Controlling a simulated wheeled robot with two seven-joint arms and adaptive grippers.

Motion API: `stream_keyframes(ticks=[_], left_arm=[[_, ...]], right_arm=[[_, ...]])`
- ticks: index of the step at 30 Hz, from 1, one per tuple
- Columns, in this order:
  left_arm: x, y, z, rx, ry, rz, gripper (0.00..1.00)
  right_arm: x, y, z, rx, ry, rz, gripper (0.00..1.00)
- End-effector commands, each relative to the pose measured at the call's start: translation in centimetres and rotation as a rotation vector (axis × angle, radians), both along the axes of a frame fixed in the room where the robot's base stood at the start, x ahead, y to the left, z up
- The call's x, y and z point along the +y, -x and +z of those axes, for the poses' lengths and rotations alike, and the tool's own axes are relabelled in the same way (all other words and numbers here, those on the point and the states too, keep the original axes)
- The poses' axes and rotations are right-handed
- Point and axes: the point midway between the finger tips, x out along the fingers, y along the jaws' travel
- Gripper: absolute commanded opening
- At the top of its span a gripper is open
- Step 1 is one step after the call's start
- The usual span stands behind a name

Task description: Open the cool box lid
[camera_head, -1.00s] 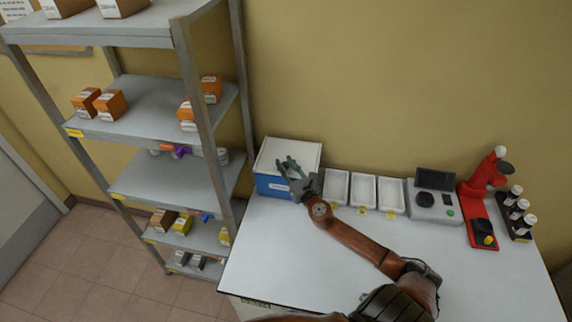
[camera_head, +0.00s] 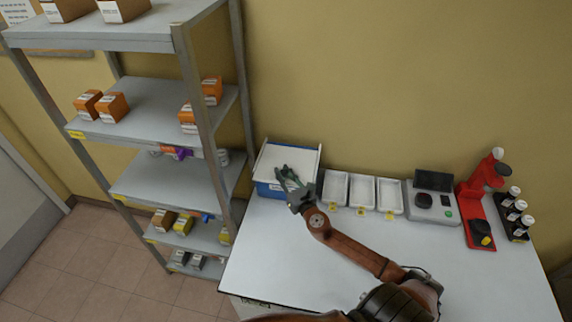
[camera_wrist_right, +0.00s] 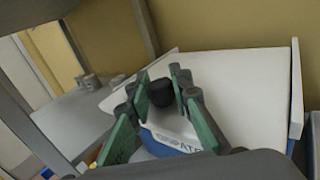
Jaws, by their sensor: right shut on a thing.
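The cool box (camera_head: 264,190) is a blue box with a white lid (camera_head: 300,160), at the back left corner of the white table in the head view. My right gripper (camera_head: 284,172) reaches over the front of the lid. In the right wrist view its green-padded fingers (camera_wrist_right: 161,80) are on either side of a dark round knob (camera_wrist_right: 161,93) at the lid's front, shut on it. The white lid (camera_wrist_right: 245,85) and the blue box front (camera_wrist_right: 165,148) also show there. I cannot tell whether the lid is slightly raised. My left gripper is not in view.
Three white trays (camera_head: 362,177) stand right of the box, then a grey device (camera_head: 433,212), a red instrument (camera_head: 473,208) and a rack of bottles (camera_head: 517,222). A grey shelf unit (camera_head: 150,103) stands close on the left. The table's front middle (camera_head: 290,258) is clear.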

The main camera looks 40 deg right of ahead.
Motion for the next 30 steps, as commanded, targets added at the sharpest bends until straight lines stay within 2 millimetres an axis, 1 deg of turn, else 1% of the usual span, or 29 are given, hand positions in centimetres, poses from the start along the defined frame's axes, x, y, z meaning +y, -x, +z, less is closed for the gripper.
stream_keyframes(ticks=[1,3,6,9,14,23,24,30], left_arm=[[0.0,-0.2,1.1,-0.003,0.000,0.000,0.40],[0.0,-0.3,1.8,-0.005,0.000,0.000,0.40],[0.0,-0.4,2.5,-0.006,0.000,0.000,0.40],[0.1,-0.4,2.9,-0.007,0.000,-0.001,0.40],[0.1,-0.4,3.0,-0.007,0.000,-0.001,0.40],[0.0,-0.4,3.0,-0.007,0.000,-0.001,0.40],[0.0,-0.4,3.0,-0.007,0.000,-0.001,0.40],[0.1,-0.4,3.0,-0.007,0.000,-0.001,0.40]], right_arm=[[1.4,1.1,0.2,0.006,-0.009,0.003,0.00],[3.0,2.5,0.2,0.005,-0.008,0.002,0.00],[5.1,4.2,0.1,0.005,-0.008,0.002,0.00],[6.8,5.4,0.0,0.004,-0.007,0.002,0.00],[7.9,6.4,0.0,0.003,-0.004,0.000,0.00],[7.9,6.4,0.0,0.002,-0.004,0.000,0.00],[7.9,6.4,0.0,0.002,-0.004,0.000,0.22],[7.9,6.4,0.0,0.002,-0.003,0.000,0.36]])
